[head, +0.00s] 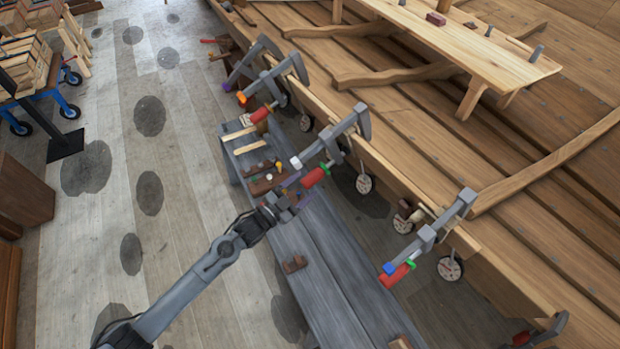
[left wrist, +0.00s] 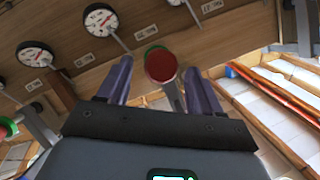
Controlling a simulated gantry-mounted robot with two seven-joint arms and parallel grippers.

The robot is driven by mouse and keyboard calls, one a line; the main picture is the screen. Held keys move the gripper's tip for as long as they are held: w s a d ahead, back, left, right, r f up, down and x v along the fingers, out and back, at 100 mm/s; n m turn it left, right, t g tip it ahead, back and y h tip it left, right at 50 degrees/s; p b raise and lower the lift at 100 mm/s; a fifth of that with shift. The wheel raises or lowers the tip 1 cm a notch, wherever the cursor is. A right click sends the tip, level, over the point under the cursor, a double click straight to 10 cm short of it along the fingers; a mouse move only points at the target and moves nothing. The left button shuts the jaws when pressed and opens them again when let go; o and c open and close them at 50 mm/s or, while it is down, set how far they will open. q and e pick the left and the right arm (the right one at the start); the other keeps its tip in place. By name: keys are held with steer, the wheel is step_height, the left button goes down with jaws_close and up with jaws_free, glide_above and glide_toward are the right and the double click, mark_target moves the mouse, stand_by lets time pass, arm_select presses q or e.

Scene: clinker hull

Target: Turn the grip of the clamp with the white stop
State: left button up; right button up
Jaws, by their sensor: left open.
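The clamp with the white stop (head: 343,128) sits on the hull's edge in the middle of the head view, with its white stop (head: 296,163) at its lower left end. Its red grip (head: 315,176) hangs just below. My right gripper is out of view.
Neighbouring clamps have an orange stop (head: 241,97) and a blue stop (head: 389,268). Dial gauges (head: 364,184) hang along the hull. A grey bench (head: 330,250) with small parts stands under my left gripper. The plank floor at left is mostly clear.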

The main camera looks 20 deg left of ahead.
arm_select(q)
steer(key=v, duration=0.5)
steer(key=shift+s+a+p, duration=0.2)
steer(key=shift+s+p, duration=0.1)
steer(key=shift+s, duration=0.05)
stand_by(0.9)
